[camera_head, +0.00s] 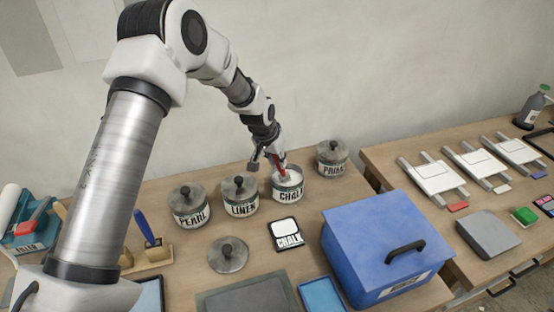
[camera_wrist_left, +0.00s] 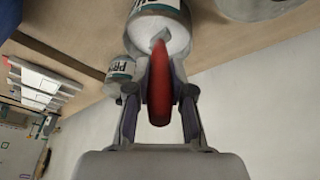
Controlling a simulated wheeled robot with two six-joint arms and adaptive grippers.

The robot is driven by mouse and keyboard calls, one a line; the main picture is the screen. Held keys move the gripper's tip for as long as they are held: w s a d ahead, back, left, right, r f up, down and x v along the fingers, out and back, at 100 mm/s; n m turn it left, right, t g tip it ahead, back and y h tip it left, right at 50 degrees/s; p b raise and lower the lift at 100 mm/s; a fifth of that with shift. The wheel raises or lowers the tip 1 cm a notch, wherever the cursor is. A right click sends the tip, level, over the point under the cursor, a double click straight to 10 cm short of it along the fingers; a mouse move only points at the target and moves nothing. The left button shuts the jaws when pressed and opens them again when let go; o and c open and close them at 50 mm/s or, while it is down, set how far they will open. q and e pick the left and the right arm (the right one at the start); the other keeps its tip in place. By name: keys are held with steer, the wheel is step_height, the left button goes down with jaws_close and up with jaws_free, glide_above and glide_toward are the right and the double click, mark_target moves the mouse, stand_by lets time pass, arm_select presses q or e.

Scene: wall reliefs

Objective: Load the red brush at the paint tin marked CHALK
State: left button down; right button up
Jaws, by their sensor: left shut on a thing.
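The paint tin marked CHALK (camera_head: 288,187) stands without its lid on the left bench, and white paint shows inside. The red brush (camera_head: 279,163) is held in my left gripper (camera_head: 272,152), with its lower end down at the tin's mouth. In the left wrist view, the red brush (camera_wrist_left: 160,92) sits between the two fingers of my left gripper (camera_wrist_left: 160,88), and its tip reaches into the white paint of the CHALK tin (camera_wrist_left: 162,30). The brush tip is partly hidden by the paint or the rim. My right gripper is not in view.
Lidded tins PEARL (camera_head: 190,207), LINEN (camera_head: 240,197) and another (camera_head: 331,158) stand close by. A loose lid (camera_head: 228,254) and a CHALK card (camera_head: 286,233) lie in front. A blue box (camera_head: 385,240) stands to the right. A blue-handled tool (camera_head: 147,228) stands in a wooden holder.

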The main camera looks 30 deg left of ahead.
arm_select(q)
step_height(320, 180, up, 7)
steer(key=p, duration=0.6)
stand_by(0.6)
